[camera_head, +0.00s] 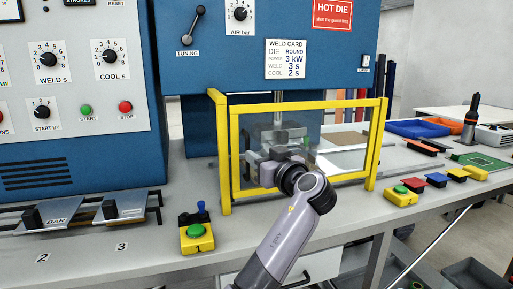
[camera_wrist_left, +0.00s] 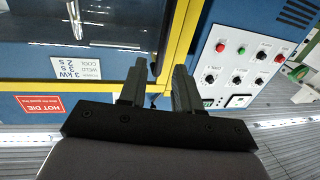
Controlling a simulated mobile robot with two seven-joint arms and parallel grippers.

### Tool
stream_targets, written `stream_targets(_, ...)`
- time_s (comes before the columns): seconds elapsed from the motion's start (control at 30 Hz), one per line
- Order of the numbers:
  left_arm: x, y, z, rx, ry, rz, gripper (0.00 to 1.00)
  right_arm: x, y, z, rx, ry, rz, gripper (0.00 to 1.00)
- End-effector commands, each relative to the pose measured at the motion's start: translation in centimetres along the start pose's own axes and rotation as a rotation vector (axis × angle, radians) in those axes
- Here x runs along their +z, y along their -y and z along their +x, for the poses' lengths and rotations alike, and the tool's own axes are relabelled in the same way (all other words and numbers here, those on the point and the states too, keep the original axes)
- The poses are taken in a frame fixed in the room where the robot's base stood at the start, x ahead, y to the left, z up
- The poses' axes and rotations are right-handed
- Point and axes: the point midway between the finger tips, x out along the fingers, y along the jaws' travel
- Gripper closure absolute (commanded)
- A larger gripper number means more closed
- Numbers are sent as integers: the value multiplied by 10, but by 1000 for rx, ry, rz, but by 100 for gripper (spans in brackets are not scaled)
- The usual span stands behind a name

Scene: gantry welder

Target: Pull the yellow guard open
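The yellow guard (camera_head: 305,106) is a framed clear panel in front of the welder's die area, and it looks shut. My left arm comes from the bottom and covers part of its lower edge. My left gripper (camera_head: 273,162) is in front of the panel, partly hidden by my wrist. In the left wrist view, its two dark fingers (camera_wrist_left: 158,90) are apart. The guard's yellow frame (camera_wrist_left: 183,45) runs down toward the gap between them. I cannot tell whether they touch it. My right gripper is not in view.
A green button box (camera_head: 197,238) sits on the bench left of the guard. Another (camera_head: 401,195) is to its right, near small coloured boxes. The blue control cabinet (camera_head: 75,140) stands at left. A blue tray (camera_head: 417,129) lies at the back right.

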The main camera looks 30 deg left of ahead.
Motion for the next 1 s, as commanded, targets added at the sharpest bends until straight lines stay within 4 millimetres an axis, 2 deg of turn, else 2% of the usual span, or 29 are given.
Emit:
stream_targets(0.4,-2,0,59,-1,0,4,67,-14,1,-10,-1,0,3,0)
stream_targets(0.57,0,0,68,1,1,2,67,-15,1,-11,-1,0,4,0)
stream_targets(0.8,1,0,69,2,1,2,67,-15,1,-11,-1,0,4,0)
stream_targets(0.83,1,0,69,2,1,2,70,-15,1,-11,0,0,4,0)
stream_targets(0.9,1,0,69,2,1,2,93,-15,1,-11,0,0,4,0)
stream_targets(0.93,1,0,69,2,1,2,100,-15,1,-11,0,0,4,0)
stream_targets(1.0,1,0,69,2,1,2,100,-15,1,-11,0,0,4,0)
